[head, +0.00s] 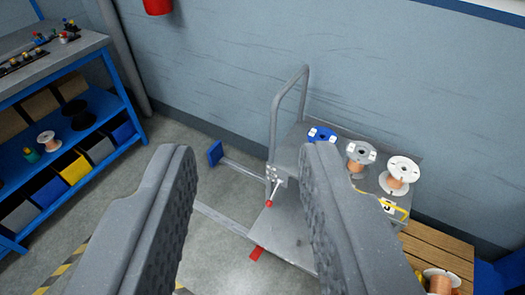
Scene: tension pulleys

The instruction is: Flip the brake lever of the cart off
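The grey cart (285,238) stands by the wall, with a tall bent-tube handle (274,115) at its left end. A small lever with a red tip (269,203) sits at a light bracket (276,174) at the foot of the handle. Its thin rod slants down and left from the bracket. I take it for the brake lever. My gripper (249,152) is open and empty, its two grey fingers large in the foreground. The lever shows in the gap between them, nearer the right finger, which hides part of the cart. The gripper looks well apart from it.
Several wire spools (403,170) stand on the cart's right part. Floor rails (225,218) run to the cart, with a blue block (215,153) and a red block (257,252) at ends. A blue shelf bench (125,95) is at left, a wooden pallet (440,252) at lower right.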

